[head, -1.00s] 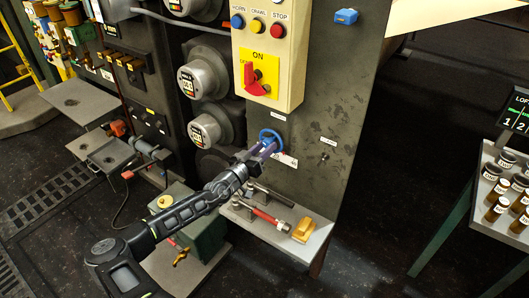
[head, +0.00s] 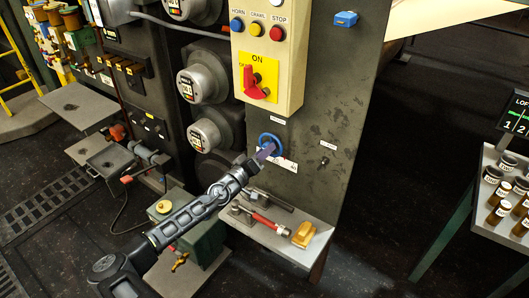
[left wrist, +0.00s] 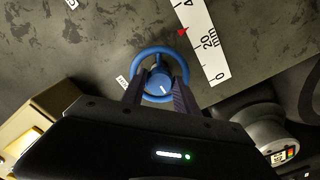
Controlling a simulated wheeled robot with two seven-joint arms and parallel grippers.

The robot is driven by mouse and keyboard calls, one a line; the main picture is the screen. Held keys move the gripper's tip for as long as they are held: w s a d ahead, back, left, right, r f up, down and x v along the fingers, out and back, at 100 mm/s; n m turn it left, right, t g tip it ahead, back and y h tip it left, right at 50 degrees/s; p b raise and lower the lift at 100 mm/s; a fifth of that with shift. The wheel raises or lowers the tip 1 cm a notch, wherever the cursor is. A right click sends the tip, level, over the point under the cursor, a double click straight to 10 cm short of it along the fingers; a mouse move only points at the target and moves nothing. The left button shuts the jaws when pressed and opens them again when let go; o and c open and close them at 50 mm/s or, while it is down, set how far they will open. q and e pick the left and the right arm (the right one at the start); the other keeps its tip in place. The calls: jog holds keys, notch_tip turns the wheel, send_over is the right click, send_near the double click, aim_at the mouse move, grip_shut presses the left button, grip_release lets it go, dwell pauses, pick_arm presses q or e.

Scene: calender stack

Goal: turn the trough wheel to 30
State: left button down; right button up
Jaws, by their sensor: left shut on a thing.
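The trough wheel, a small blue handwheel (head: 270,141), is on the dark side panel below the yellow switch box. In the left wrist view the blue wheel (left wrist: 160,53) shows its round rim and hub with a white mark. My left gripper (head: 266,151) reaches it from the lower left. In the left wrist view its fingers (left wrist: 161,84) lie on both sides of the hub, shut on the wheel. A white mm scale (left wrist: 207,45) is beside the wheel, with a red pointer (left wrist: 183,32) between 20 and 40. My right gripper is not in view.
The switch box (head: 267,55) with a red knob overhangs above the wheel. Below it a grey shelf (head: 312,247) holds tools and a yellow block (head: 303,235). A table with brown jars (head: 500,212) is far right.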

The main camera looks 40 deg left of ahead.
pick_arm(q)
jog(key=shift+a+r, duration=0.15)
jog(key=shift+r, duration=0.15)
jog(key=c, duration=1.3)
grip_release()
jog(key=o, duration=0.4)
jog(key=shift+f, duration=0.2)
jog(key=s+b, duration=0.1)
jog(key=s, duration=0.6)
jog(key=shift+s, duration=0.4)
